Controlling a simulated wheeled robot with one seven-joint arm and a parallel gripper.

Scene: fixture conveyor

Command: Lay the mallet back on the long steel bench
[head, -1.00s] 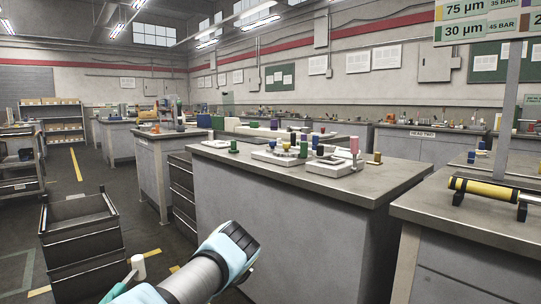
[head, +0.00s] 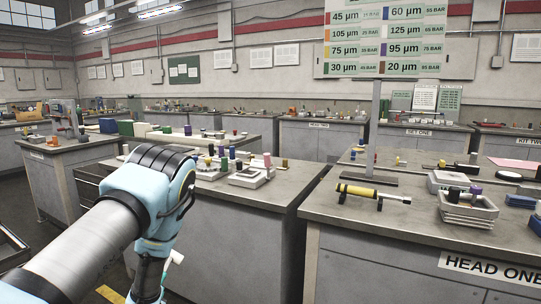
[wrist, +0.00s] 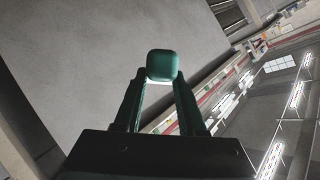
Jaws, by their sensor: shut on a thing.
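In the wrist view my gripper (wrist: 162,80) is shut on the mallet's green end (wrist: 162,63), which stands out past the fingertips. The rest of the mallet is hidden there. The mallet is held low, in front of the near grey bench (head: 245,225), below its top. A long bench (head: 309,139) with a grey top runs along the back wall; I cannot tell which bench is the long steel one.
The near bench carries several coloured spools and pale fixtures (head: 250,178). The bench at right, marked HEAD ONE (head: 492,270), holds a yellow cylinder (head: 358,191), a pale stacked fixture (head: 467,211) and a sign post (head: 374,130). A grey panel (wrist: 130,50) fills much of the wrist view.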

